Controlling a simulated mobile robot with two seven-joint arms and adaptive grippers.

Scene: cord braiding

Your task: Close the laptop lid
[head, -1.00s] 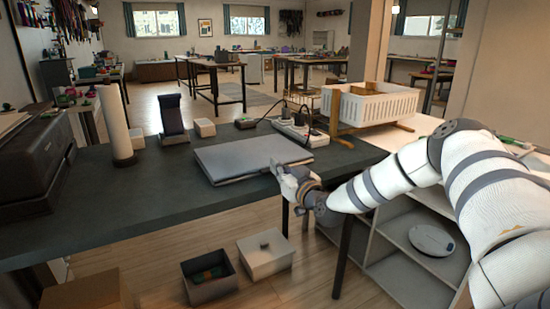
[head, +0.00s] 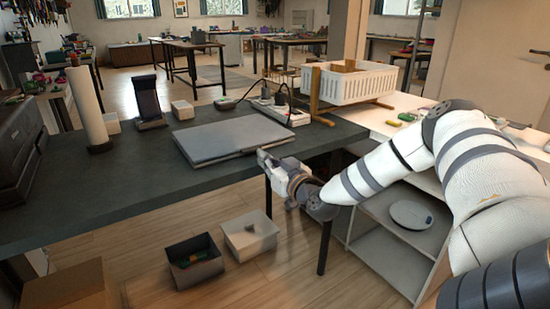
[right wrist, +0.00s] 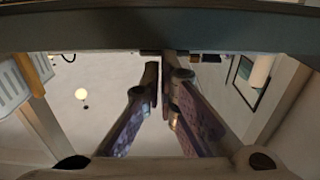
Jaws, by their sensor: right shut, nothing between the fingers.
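The laptop (head: 225,137) is a flat grey slab on the dark table, with its lid lying down over the base. Whether a thin gap remains between lid and base is too small to tell. My right gripper (head: 264,158) is shut and empty, just in front of the laptop's near edge, toward its right end. In the right wrist view the closed fingers (right wrist: 160,62) point toward a dark edge across the top; I cannot tell whether they touch it. My left gripper is not in view.
A power strip (head: 277,108) with a cable lies behind the laptop. A white basket (head: 350,84) stands to the right. A phone-like stand (head: 148,103) and a white roll (head: 88,108) are at the left. Two boxes (head: 250,238) (head: 193,268) sit on the floor below.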

